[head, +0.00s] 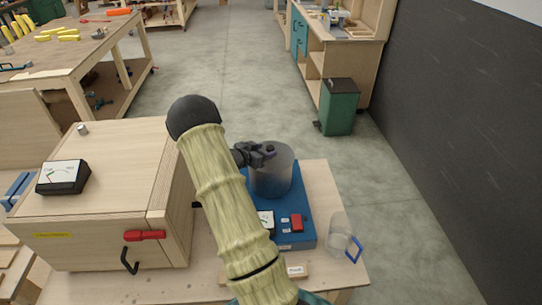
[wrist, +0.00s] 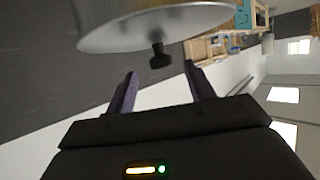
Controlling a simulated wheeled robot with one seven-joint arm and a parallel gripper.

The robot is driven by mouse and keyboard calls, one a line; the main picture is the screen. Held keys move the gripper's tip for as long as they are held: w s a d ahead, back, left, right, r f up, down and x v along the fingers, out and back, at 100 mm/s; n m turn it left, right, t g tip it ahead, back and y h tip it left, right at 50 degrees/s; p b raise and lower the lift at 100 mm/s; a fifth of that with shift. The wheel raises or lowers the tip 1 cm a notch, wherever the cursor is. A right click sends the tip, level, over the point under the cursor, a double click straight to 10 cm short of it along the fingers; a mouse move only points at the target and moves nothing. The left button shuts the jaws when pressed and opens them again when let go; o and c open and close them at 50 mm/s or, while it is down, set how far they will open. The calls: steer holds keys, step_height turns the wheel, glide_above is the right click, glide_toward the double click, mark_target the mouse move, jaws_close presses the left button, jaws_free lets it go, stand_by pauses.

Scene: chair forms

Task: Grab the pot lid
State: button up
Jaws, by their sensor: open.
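A grey pot (head: 272,182) stands on a blue device on the wooden bench. In the wrist view the pot lid (wrist: 160,27) is a pale disc with a dark knob (wrist: 159,57) at its middle. My gripper (head: 266,151) is at the top of the pot in the head view, where it partly hides the lid. In the wrist view the two fingers (wrist: 162,80) are apart, with the knob just beyond the gap between their tips. Nothing is held.
The blue device (head: 295,240) has a red switch and a gauge. A clear jug (head: 340,235) with a blue handle stands at the bench's right edge. A wooden cabinet (head: 100,190) with a red latch is on the left. A green bin (head: 338,108) stands on the floor behind.

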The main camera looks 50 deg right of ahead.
mark_target(270, 147)
steer(key=p+x, duration=0.2)
steer(key=x, duration=0.1)
steer(key=shift+w+d+r, duration=0.15)
steer(key=shift+d, duration=0.2)
steer(key=shift+d+f, duration=0.3)
steer(key=shift+d, duration=0.15)
steer(key=shift+a, duration=0.1)
steer(key=shift+c, duration=0.2)
jaws_close()
step_height(270, 147, up, 10)
steer(key=shift+w+r+b, duration=0.1)
steer(key=shift+b, duration=1.15)
